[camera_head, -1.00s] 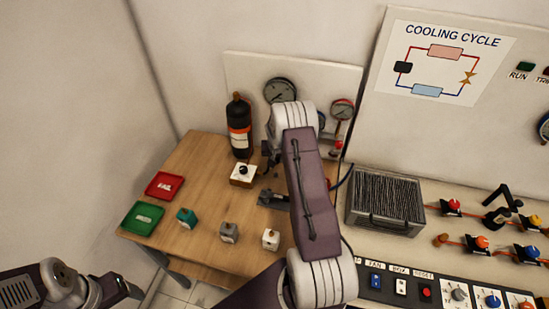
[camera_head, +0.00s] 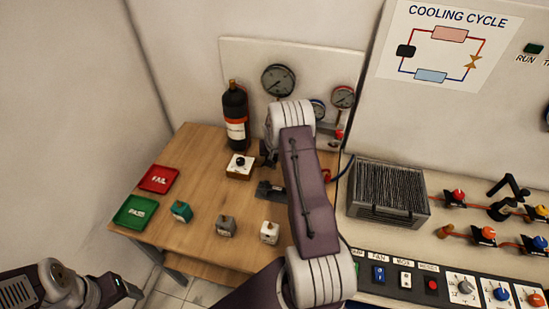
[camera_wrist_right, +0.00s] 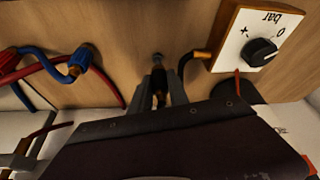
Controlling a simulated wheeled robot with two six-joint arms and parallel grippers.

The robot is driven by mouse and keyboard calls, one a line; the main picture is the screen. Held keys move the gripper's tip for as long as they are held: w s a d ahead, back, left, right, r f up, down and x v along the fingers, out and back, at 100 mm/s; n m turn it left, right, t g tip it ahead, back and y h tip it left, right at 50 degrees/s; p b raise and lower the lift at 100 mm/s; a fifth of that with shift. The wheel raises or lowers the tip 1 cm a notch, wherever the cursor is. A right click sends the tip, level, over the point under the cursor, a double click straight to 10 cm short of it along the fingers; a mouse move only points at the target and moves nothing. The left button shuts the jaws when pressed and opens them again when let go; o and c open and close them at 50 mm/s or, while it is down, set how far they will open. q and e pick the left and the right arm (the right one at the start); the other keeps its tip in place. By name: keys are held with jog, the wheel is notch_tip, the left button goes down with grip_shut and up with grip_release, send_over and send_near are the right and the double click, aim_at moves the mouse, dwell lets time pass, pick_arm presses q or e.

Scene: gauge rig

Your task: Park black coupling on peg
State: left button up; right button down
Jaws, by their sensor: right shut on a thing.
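My right gripper (camera_wrist_right: 160,88) is shut on the black coupling (camera_wrist_right: 160,98), a small dark piece with a brass-coloured bit, mostly hidden between the fingers. A small grey round piece (camera_wrist_right: 158,57), perhaps the peg, shows just beyond the fingertips; I cannot tell whether the coupling touches it. In the head view my right arm hides most of this, with the right gripper (camera_head: 267,154) beside the white-topped knob box. My left gripper (camera_head: 126,287) is at the lower left, away from the table; its jaws are too unclear to read.
The knob box (camera_head: 240,166) has a black hose with a brass end (camera_wrist_right: 201,54) beside it. Blue (camera_wrist_right: 80,58) and red hoses lie left in the wrist view. A bottle (camera_head: 235,115), gauges (camera_head: 278,80), small blocks (camera_head: 226,226) and red (camera_head: 158,179) and green trays (camera_head: 135,212) stand around.

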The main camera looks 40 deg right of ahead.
jog(key=shift+w, duration=0.1)
dwell(0.7)
jog(key=shift+f+b, duration=0.15)
jog(key=shift+b, duration=0.25)
jog(key=shift+f+b, duration=0.9)
jog(key=shift+f, duration=0.1)
jog(key=shift+f, duration=0.2)
jog(key=c, duration=0.9)
grip_release()
jog(key=shift+o, duration=0.2)
